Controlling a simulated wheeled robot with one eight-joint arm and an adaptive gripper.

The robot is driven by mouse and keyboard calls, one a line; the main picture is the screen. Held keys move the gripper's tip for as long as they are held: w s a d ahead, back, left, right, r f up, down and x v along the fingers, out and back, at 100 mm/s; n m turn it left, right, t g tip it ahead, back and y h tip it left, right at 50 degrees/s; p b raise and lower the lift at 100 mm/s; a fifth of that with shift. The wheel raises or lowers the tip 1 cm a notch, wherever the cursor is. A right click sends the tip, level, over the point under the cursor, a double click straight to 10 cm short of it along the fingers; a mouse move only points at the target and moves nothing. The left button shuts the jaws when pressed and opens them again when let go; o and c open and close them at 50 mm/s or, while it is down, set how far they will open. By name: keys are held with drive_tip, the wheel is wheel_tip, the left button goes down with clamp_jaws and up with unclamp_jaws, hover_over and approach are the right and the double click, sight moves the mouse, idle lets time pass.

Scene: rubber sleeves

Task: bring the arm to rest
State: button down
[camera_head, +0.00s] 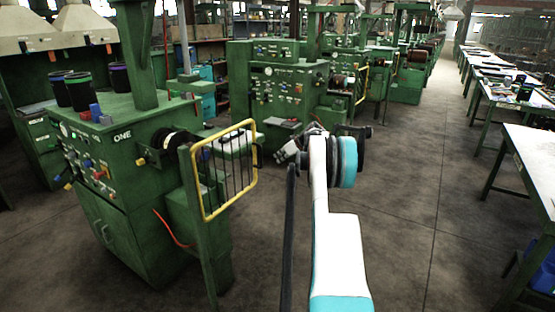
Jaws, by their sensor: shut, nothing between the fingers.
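My arm (334,250), white with teal bands, rises from the bottom centre to a dark and teal joint near the middle of the view. My gripper (282,156) shows small and grey-black just left of that joint, partly hidden by the arm. It is shut and holds nothing that I can see. It appears apart from the machines around it, though its exact distance from them is hard to tell.
A green machine (130,190) marked ONE stands at the left, with dark pots (78,92) on top. Its yellow barred guard (229,170) is close to my arm's left. More green machines (290,95) stand behind. White-topped tables (535,150) line the right. The floor (430,200) between is clear.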

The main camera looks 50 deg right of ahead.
drive_tip(key=s+d+r+p, duration=0.1)
drive_tip(key=s+r, duration=0.4)
drive_tip(key=shift+s+d+p, duration=0.2)
drive_tip(key=shift+d+p, duration=0.05)
drive_tip(key=shift+p, duration=0.05)
drive_tip(key=shift+r, duration=0.1)
